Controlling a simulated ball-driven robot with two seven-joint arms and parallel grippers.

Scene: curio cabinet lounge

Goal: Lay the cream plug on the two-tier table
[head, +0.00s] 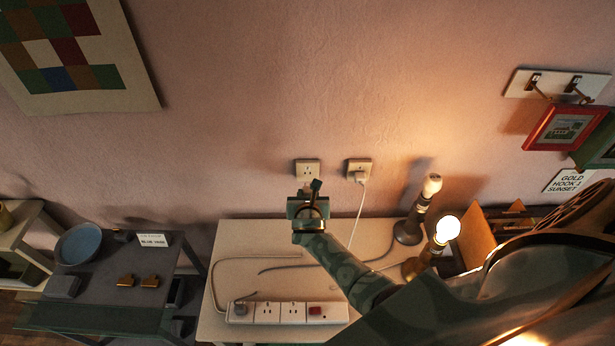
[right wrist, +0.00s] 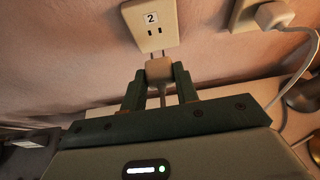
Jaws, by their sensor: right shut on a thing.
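My right gripper (head: 312,192) is in front of the wall below the left wall outlet. In the right wrist view the gripper (right wrist: 160,85) is shut on the cream plug (right wrist: 159,69), whose cord runs back between the fingers. The plug's two prongs show in the gap between it and the outlet marked 2 (right wrist: 151,22). The gripper mostly hides the plug in the head view. A dark table (head: 112,268) at the left, with things on a lower level, looks like the two-tier table. My left gripper is not in view.
A pale desk (head: 225,262) under the outlets holds a power strip (head: 290,312), loose cords and two lamps (head: 410,228). Another plug (head: 360,177) sits in the right outlet. The dark table bears a blue bowl (head: 78,244), brass pieces (head: 150,281) and a card, with bare room between.

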